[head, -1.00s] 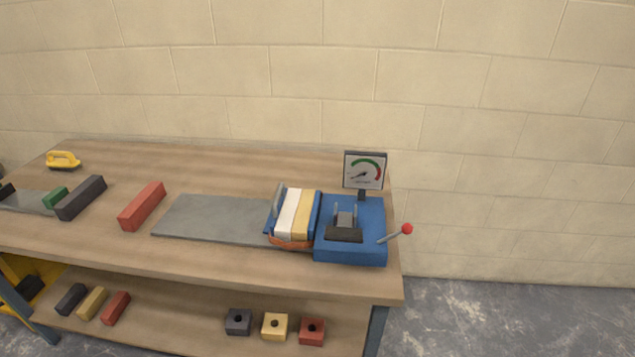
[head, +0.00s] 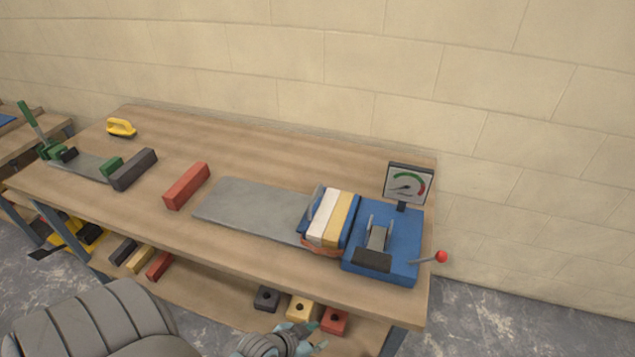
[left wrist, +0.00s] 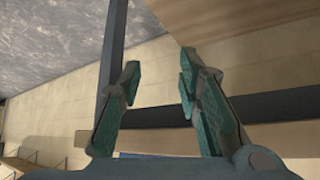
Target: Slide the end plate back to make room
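A grey slide bed (head: 240,207) lies on the bench and ends at a blue machine (head: 400,240) with a dial. Between bed and machine stands a stack with a white slab (head: 324,222) and a yellow slab (head: 342,224) side by side, held among blue plates. The blue-grey end plate (head: 314,208) stands at the stack's left end, against the white slab. An orange-brown band (head: 322,250) runs along the stack's front foot. My left gripper (head: 302,337) is low in front of the bench, apart from the stack. In the left wrist view my left gripper (left wrist: 158,82) is open and empty.
A red bar (head: 187,186), a dark bar (head: 134,169) and a yellow-handled tool (head: 121,127) lie on the bench. A red-knobbed lever (head: 440,257) sticks out right of the machine. Coloured blocks (head: 302,307) sit on the lower shelf. The bed left of the stack is bare.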

